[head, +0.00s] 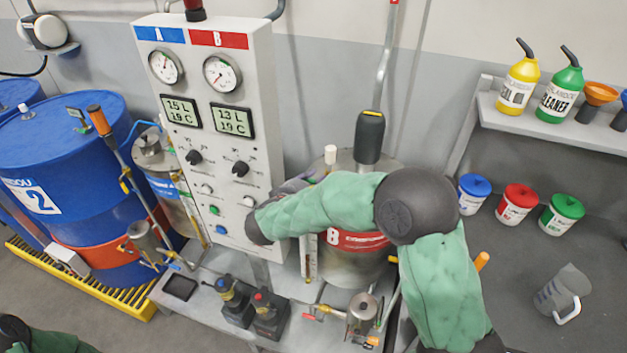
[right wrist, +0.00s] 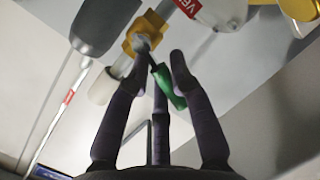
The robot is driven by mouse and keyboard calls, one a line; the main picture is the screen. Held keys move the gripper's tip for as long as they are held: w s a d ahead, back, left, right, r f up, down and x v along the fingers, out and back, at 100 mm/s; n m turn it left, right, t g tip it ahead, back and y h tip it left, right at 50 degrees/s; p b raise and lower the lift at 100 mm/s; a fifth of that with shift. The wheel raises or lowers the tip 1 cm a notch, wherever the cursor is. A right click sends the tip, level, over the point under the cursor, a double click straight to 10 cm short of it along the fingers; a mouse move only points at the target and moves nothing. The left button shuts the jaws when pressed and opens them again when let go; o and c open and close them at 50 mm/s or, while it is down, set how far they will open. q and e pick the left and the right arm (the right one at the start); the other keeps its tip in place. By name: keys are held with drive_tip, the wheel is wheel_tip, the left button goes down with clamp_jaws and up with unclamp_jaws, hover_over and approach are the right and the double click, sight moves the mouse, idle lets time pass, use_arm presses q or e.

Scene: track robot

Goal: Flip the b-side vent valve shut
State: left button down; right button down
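The vent valve with a yellow body (right wrist: 146,36) and a green lever (right wrist: 165,86) shows in the right wrist view. A partly cut red-and-white label (right wrist: 192,8) reading "VE" is just above it. My right gripper (right wrist: 158,62) has its fingers apart, with the green lever between them; firm contact cannot be made out. In the head view the right gripper (head: 308,179) is partly hidden by my green-sleeved arm, over the top of tank B (head: 352,243). The valve cannot be made out there. My left gripper is out of view.
The A/B gauge panel (head: 222,130) stands close left of my right arm. A dark cylinder (head: 369,137) with a pipe rises behind the arm. Blue drums (head: 75,150) stand left. A shelf (head: 550,128) with bottles and a bench with lidded tubs (head: 516,203) are right.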

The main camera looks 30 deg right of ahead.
drive_tip(key=shift+w+a+f+n+b, duration=0.1)
drive_tip(key=shift+f+n+b, duration=0.4)
drive_tip(key=shift+n+b, duration=0.35)
drive_tip(key=shift+f+n+g+h+b, duration=0.1)
drive_tip(key=shift+n+g+h+b, duration=0.2)
drive_tip(key=shift+n+h+b, duration=0.3)
drive_tip(key=c, duration=1.1)
unclamp_jaws()
drive_tip(key=v, duration=1.2)
